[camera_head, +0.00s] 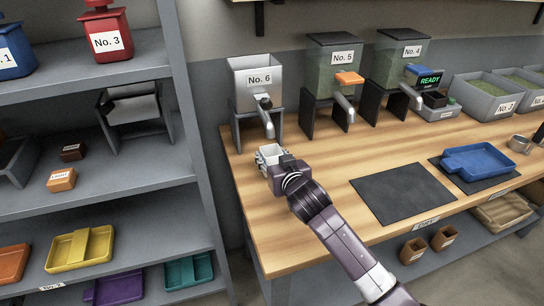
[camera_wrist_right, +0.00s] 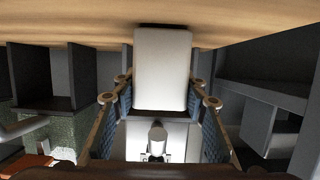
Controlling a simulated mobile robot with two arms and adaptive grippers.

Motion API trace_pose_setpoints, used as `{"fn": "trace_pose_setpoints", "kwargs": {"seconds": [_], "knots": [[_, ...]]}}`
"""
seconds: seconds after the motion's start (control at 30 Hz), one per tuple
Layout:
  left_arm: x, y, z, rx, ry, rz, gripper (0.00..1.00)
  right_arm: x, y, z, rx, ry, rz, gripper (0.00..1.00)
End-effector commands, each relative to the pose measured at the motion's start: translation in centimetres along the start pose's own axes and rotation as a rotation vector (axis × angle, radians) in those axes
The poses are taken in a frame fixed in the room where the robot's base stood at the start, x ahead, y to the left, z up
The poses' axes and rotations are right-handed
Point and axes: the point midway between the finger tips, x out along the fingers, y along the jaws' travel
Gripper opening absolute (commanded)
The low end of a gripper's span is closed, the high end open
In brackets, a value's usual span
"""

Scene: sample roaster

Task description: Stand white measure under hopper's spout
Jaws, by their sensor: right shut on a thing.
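The white measure (camera_head: 269,151) is a small pale cup near the left end of the wooden bench. My right gripper (camera_head: 272,159) is shut on it, and it also shows between the fingers in the right wrist view (camera_wrist_right: 162,68). The measure looks upright, at or close above the bench top. The white hopper No. 6 (camera_head: 252,82) stands behind on a grey stand, and its spout (camera_head: 267,126) appears just above the measure in the head view. I cannot tell whether the measure is directly beneath the spout. My left gripper is out of view.
Hoppers No. 5 (camera_head: 333,66) and No. 4 (camera_head: 401,62) stand to the right along the wall. A dark mat (camera_head: 390,193) and a blue tray (camera_head: 478,160) lie further right. A grey shelf unit (camera_head: 193,120) stands left of the bench. The bench front is mostly clear.

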Motion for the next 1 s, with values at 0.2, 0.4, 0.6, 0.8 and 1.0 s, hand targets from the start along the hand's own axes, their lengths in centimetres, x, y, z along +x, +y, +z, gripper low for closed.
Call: {"fn": "trace_pose_setpoints", "kwargs": {"seconds": [0.2, 0.4, 0.6, 0.8, 1.0], "knots": [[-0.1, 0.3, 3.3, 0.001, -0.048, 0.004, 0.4, 0.1, 0.0, 0.1, 0.0, 0.0, 0.0, 0.47], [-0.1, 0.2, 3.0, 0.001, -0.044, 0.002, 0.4, 0.1, 0.0, 0.1, 0.0, 0.0, 0.0, 0.57], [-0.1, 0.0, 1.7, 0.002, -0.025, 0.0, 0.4, 0.0, 0.0, -0.1, -0.001, 0.001, 0.0, 0.57], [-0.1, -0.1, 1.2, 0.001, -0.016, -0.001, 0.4, -1.5, 0.0, 0.0, 0.001, 0.001, -0.001, 0.57], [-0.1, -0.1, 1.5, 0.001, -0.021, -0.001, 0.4, -5.0, 0.0, 0.0, 0.001, 0.001, -0.001, 0.57]]}}
